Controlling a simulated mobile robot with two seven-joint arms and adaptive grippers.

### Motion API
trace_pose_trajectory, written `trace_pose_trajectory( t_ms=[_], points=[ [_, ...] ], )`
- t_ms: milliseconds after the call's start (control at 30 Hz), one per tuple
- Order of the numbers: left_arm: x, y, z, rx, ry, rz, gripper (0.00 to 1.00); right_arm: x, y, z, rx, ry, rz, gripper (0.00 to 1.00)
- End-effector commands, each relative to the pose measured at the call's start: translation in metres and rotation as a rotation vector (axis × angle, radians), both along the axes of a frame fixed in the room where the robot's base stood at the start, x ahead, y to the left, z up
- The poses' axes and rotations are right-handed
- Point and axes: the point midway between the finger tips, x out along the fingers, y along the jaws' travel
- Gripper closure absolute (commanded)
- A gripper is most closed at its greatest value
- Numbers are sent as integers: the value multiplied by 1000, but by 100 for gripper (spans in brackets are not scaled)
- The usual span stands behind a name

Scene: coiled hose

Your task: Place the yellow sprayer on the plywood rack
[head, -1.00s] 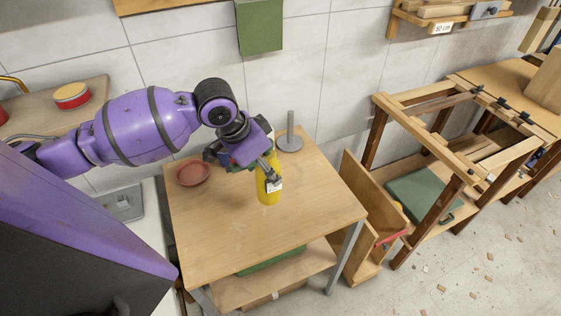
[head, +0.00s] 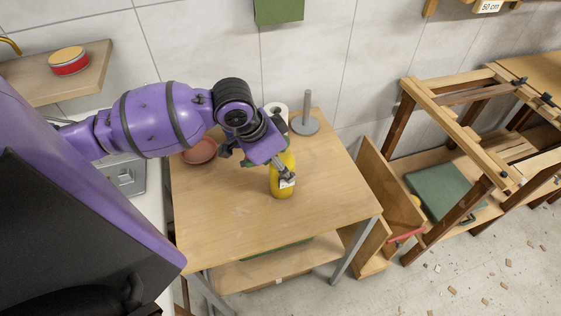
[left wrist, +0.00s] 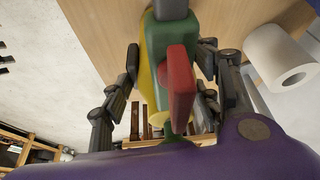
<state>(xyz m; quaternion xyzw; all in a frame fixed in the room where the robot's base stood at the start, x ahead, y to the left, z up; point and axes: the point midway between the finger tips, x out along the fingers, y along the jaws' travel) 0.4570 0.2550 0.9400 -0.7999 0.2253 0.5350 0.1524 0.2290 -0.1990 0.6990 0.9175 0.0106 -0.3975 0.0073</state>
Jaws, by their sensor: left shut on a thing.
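The yellow sprayer (head: 282,184) is upright at the work table (head: 230,225); I cannot tell whether its base touches the top. My left gripper (head: 270,166) is shut on it near its upper part. In the left wrist view, its green head and red trigger (left wrist: 181,85) are between the fingers (left wrist: 170,95), with the yellow body (left wrist: 147,90) partly hidden behind. A plywood rack (head: 374,185) stands on the floor just right of the table, with a red-handled item at its lower right. My right gripper is not in view.
A reddish bowl (head: 200,151), a white paper roll (head: 277,109) and a grey upright rod on a round base (head: 306,122) stand toward the table's back. The table's front and right are clear. A wooden frame bench (head: 440,115) stands farther right.

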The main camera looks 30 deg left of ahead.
Motion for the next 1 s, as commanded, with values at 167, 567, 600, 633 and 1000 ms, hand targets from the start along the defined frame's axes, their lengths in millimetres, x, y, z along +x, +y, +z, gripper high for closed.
trace_pose_trajectory(
  t_ms=[167, 567, 600, 633, 1000],
  points=[
    [0, 0, -1, -1, 0, 0, 25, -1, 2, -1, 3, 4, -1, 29],
    [0, 0, 4, 0, 0, -1, 24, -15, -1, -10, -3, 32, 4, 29],
    [-2, 1, 8, 0, -1, -1, 24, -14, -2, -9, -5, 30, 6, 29],
    [-3, 2, 11, 1, -2, -1, 24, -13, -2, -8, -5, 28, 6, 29],
    [-27, 18, 84, 2, -5, 1, 24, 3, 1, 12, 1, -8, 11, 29]
  ],
)
